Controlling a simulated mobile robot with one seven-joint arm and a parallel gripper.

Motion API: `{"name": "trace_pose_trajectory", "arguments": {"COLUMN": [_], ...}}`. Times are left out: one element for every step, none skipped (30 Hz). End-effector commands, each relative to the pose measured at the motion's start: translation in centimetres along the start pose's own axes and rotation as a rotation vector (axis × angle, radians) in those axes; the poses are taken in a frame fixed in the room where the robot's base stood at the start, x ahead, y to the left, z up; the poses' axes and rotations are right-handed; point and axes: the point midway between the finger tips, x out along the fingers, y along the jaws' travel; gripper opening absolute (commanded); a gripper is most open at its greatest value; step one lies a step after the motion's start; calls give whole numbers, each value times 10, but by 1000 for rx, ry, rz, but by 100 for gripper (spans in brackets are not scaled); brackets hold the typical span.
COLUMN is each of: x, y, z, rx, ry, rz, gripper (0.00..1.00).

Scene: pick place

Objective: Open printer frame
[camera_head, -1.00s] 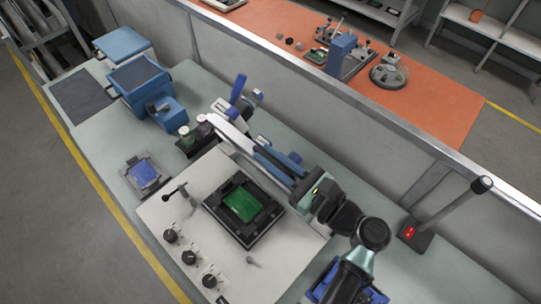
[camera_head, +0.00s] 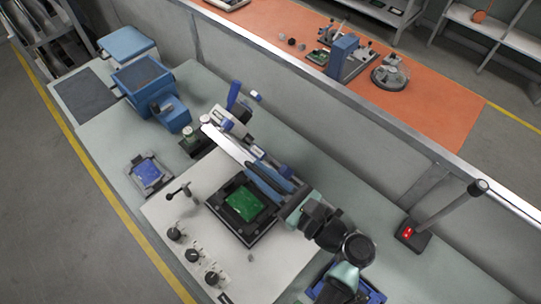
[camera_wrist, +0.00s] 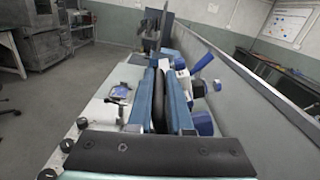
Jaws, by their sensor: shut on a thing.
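The printer (camera_head: 180,215) is a pale box with several black knobs along its near-left side. A green circuit board (camera_head: 243,203) lies in a black holder (camera_head: 236,232) on its top. The printer frame (camera_head: 228,145) is a pale bar with blue clamps along the holder's far side. My gripper (camera_head: 252,168) reaches in from the lower right and is shut on the printer frame beside the holder.
A small black fixture with a blue pad (camera_head: 149,172) lies left of the printer. Blue machines (camera_head: 145,78) stand at the back left. A grey partition (camera_head: 300,105) runs behind the bench.

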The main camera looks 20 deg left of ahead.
Motion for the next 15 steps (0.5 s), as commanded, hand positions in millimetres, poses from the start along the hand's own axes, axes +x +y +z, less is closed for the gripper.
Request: {"name": "trace_pose_trajectory", "arguments": {"x": [-1,-1,-1,-1,-1,-1,-1,-1,-1,-1,-1,-1,-1,-1,-1], "y": [6,8,10,10,11,10,10,10,10,10,10,10,10,10,10], "z": [-1,-2,-3,-4,-4,-5,-5,-5,-5,-5,-5,-5,-5,-5,-5], "rx": [6,6,5,4,2,2,1,1,1,1,1,1,1,1,1], "ry": [1,1,1,1,1,1,1,1,1,1,1,1,1,1,1], "rz": [-3,-3,-4,-4,-4,-4,-5,-5,-5,-5,-5,-5,-6,-6,-5], "gripper": [0,0,0,0,0,0,0,0,0,0,0,0,24,29,36]}}
